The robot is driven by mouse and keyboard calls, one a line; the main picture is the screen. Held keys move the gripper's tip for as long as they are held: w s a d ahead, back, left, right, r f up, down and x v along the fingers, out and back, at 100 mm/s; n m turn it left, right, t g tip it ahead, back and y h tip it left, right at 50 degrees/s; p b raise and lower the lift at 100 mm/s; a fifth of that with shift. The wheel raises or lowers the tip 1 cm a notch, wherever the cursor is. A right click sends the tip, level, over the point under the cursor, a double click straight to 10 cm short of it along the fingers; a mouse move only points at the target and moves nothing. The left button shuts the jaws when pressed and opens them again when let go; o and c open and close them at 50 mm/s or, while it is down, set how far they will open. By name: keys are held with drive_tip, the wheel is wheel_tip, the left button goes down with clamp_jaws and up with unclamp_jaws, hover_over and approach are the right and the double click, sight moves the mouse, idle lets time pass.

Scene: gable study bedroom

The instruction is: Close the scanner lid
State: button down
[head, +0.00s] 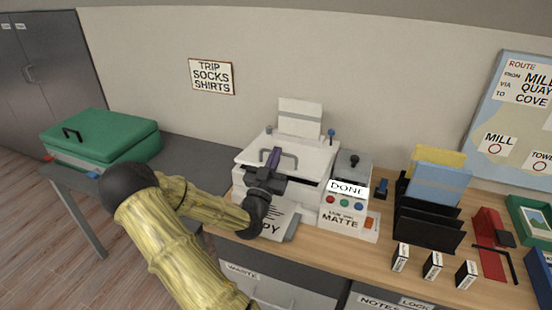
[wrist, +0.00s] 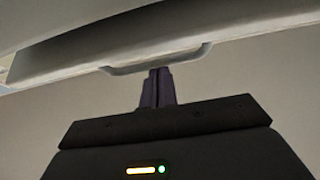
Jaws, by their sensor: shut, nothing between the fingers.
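The scanner is a white machine on the wooden desk, with its white lid (head: 310,155) on top; a dark gap shows under the lid's front edge. The lid has a grey loop handle (head: 291,156), which also shows in the wrist view (wrist: 190,60). There, the lid (wrist: 240,35) spans the top of the picture. My gripper (head: 274,153) is at the lid's front edge, just left of the handle's middle in the head view. Its dark purple fingers are together and empty; in the wrist view the fingertips (wrist: 160,72) reach up to the handle. Whether they touch it cannot be told.
A control panel (head: 345,203) marked DONE and MATTE stands right of the scanner. Black file holders (head: 428,228), small labelled boxes (head: 433,265) and a red item (head: 488,228) lie farther right. A green case (head: 100,135) rests on the grey table at left.

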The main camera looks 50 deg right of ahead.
drive_tip(key=shift+s+f+b, duration=0.1)
drive_tip(key=shift+f+b, duration=0.25)
drive_tip(key=shift+f, duration=0.1)
drive_tip(key=shift+a, duration=0.3)
drive_tip(key=shift+r, duration=0.1)
drive_tip(key=shift+d, duration=0.1)
drive_tip(key=shift+s+r, duration=0.1)
drive_tip(key=shift+r, duration=0.05)
drive_tip(key=shift+r, duration=0.35)
drive_tip(key=s+a+f, duration=0.1)
drive_tip(key=s+a, duration=0.2)
drive_tip(key=a, duration=0.6)
drive_tip(key=shift+f, duration=0.2)
